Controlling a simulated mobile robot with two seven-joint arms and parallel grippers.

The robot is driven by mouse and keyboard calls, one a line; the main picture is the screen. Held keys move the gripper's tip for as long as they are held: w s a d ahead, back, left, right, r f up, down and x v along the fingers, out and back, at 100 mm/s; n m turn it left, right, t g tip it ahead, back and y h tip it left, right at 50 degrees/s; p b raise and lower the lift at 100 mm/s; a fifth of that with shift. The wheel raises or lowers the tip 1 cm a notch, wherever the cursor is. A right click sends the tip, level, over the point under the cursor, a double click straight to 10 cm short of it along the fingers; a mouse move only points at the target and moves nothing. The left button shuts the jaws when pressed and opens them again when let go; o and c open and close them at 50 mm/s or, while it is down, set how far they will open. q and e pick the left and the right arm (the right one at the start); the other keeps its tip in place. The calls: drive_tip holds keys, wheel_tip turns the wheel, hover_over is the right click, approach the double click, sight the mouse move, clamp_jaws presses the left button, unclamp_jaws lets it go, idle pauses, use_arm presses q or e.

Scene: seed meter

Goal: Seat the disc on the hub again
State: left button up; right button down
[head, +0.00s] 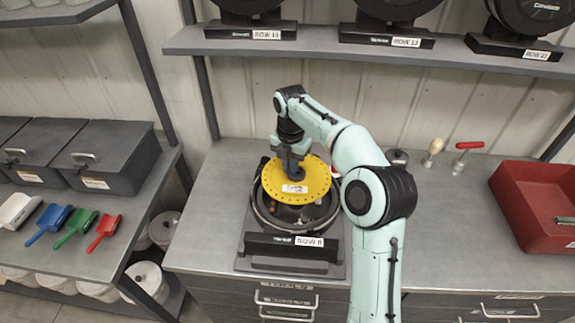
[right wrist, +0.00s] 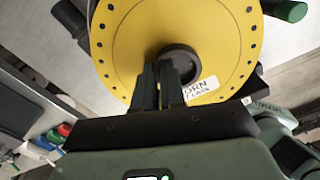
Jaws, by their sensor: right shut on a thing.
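The yellow seed disc (head: 312,181), with a ring of small holes and a white label, is over the open round meter housing (head: 262,213) marked ROW 6. My right gripper (head: 292,170) is shut on the dark knob at the disc's centre. In the right wrist view the gripper (right wrist: 172,85) shows closed on this knob (right wrist: 178,62), with the disc face (right wrist: 215,40) filling the top. The disc covers the upper part of the housing, and the hub is hidden beneath it. I cannot tell whether the disc touches the hub. My left gripper is not in view.
A red bin (head: 535,205) stands at the right of the bench. A shelf (head: 335,45) with other meters hangs above. The bench left of the housing (head: 205,225) is clear.

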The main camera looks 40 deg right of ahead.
drive_tip(key=shift+s+f+b, duration=0.2)
drive_tip(key=shift+f+b, duration=0.35)
drive_tip(key=shift+f, duration=1.65)
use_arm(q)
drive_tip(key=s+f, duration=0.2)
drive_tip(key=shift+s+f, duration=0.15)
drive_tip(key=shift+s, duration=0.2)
use_arm(e)
drive_tip(key=shift+w, duration=0.1)
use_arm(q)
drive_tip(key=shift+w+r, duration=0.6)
use_arm(e)
drive_tip(key=shift+f, duration=0.1)
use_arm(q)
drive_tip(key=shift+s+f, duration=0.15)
use_arm(e)
drive_tip(key=shift+f, duration=1.45)
idle(0.5)
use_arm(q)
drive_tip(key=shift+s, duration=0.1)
use_arm(e)
drive_tip(key=shift+f, duration=0.35)
